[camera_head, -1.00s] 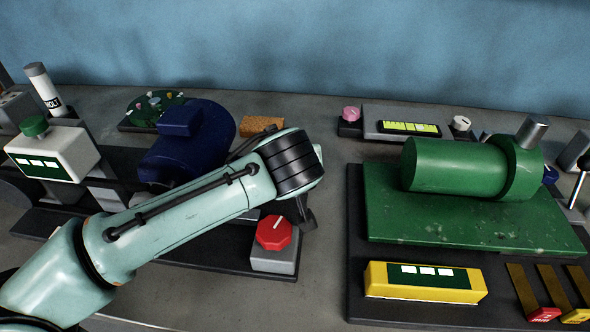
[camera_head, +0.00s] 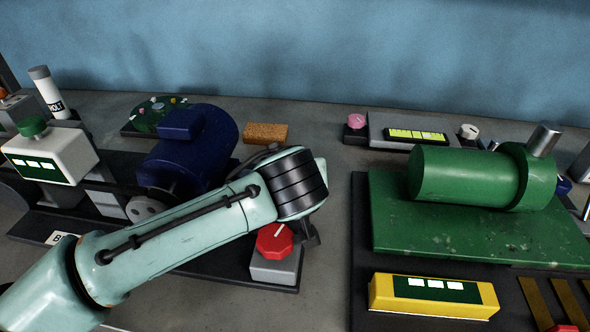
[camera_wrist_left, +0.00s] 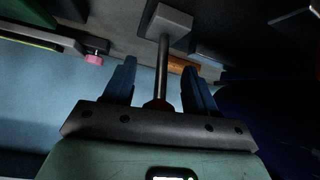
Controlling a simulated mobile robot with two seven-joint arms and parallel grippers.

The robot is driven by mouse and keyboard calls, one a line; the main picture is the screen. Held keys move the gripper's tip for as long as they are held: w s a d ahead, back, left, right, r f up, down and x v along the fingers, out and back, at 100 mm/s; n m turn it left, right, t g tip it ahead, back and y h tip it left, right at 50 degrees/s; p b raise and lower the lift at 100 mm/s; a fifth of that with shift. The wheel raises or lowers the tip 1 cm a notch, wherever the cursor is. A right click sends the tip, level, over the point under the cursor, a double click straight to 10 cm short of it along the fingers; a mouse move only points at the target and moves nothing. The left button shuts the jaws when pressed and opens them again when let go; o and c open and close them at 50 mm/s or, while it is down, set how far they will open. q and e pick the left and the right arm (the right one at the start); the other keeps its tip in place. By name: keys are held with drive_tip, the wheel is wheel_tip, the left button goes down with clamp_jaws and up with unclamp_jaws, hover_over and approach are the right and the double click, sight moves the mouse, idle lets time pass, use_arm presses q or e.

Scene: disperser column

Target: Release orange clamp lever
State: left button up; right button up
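In the left wrist view a thin metal rod (camera_wrist_left: 161,72) runs from a grey block (camera_wrist_left: 168,20) to a dark orange-brown end (camera_wrist_left: 157,104) close to my palm. This looks like the clamp lever. My left gripper (camera_wrist_left: 159,68) is open, with one blue finger on each side of the rod and visible gaps between. In the head view my left wrist covers the lever, and only a dark part of the gripper (camera_head: 309,235) shows below it. My right gripper is in neither view.
A red knob (camera_head: 275,243) on a grey box stands just below my wrist. A blue motor (camera_head: 190,150) and an orange-brown block (camera_head: 265,132) lie behind the arm. A green cylinder (camera_head: 460,178) and a yellow box (camera_head: 432,294) stand at the right.

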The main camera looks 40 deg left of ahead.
use_arm(q)
drive_tip(key=p+v, duration=0.3)
drive_tip(key=v, duration=1)
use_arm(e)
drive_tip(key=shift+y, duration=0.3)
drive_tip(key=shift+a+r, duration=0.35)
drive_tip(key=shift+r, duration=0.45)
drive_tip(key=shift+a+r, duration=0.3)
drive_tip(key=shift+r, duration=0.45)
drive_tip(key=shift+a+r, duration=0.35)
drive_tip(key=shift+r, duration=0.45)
use_arm(q)
drive_tip(key=shift+s+r, duration=0.1)
drive_tip(key=shift+r, duration=0.05)
